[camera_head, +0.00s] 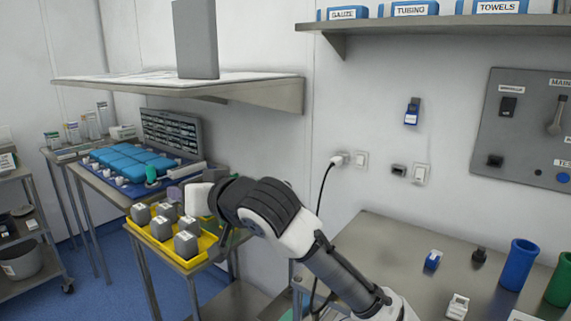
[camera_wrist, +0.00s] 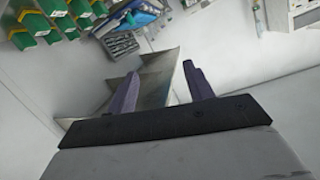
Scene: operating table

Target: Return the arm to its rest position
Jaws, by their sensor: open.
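My arm reaches from the lower right of the head view up and left, bent at the dark joint. My gripper (camera_head: 175,194) is at its end, near the far edge of the yellow tray (camera_head: 203,255), in front of the table with the blue pad. In the wrist view my gripper (camera_wrist: 160,88) shows two purple fingers spread apart. Nothing is between them. A pale panel or shelf shows behind the fingers. The head view does not show clearly how far the gripper is from the tray.
The yellow tray holds several grey blocks (camera_head: 186,244). A blue padded table (camera_head: 128,162) stands behind. A wall shelf (camera_head: 255,90) hangs above the arm. At right, a metal table (camera_head: 395,250) bears a blue cup (camera_head: 518,265), a green cup (camera_head: 561,282) and small items. A cable hangs from the wall.

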